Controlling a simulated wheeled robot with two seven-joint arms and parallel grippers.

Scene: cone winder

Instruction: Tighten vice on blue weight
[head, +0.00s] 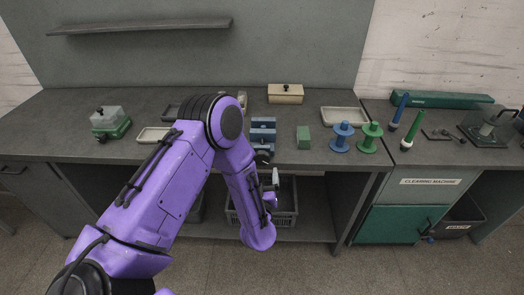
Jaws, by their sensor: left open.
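The vice (263,134) stands at the front edge of the bench, a blue-grey block shape with a dark round part low on its front. A blue block at its top (263,122) appears to be the blue weight; I cannot tell whether the jaws touch it. My left gripper (271,187) is open, just below and in front of the vice, partly hidden by my wrist. I cannot see anything in it. My right gripper is out of view.
A green block (303,138), a blue spool (342,136) and a green spool (369,137) stand right of the vice. A beige box (285,93) is behind. A dark crate (285,218) sits on the shelf below my gripper.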

